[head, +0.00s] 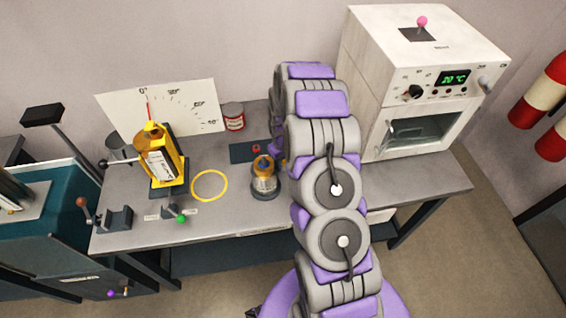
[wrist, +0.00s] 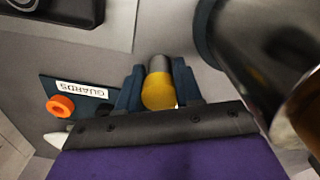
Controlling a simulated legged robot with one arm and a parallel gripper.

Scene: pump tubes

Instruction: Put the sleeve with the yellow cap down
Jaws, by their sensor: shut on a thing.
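The sleeve with the yellow cap (wrist: 158,92) shows in the wrist view, its yellow rounded end towards me and a dark grey part beyond. My gripper (wrist: 158,86) is shut on it, one dark blue finger on each side. The sleeve is just right of a dark blue plate labelled GUARDS (wrist: 74,92); I cannot tell if it touches the surface beneath. In the head view my gripper (head: 277,150) is mostly hidden by my arm, beside the same plate (head: 242,152), and the sleeve cannot be made out.
An orange ring (wrist: 60,106) is on the plate's left part. A grey holder with a copper-coloured cylinder (head: 264,178) stands close in front.

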